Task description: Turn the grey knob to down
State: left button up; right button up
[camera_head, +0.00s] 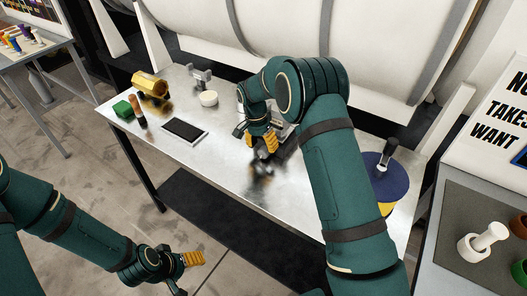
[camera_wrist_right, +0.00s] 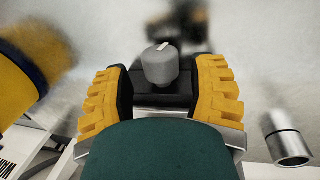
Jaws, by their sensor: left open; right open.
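The grey knob (camera_wrist_right: 160,68) is a short round cap on a black base, with a small white mark at its far upper edge in the right wrist view. My right gripper (camera_wrist_right: 162,82) is open, with one yellow finger on each side of the knob and visible gaps between. In the head view my right gripper (camera_head: 264,146) is low over the metal table, and the knob cannot be made out clearly there. My left gripper (camera_head: 184,270) is open and empty over the floor, in front of the table.
A metal tube (camera_wrist_right: 287,145) shows at the lower right of the wrist view.

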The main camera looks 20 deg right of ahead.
notch_tip(320, 180, up, 8)
jog(key=w, duration=0.1)
jog(key=shift+w+a+r, duration=0.15)
jog(key=shift+a+r, duration=0.1)
jog(key=shift+a, duration=0.2)
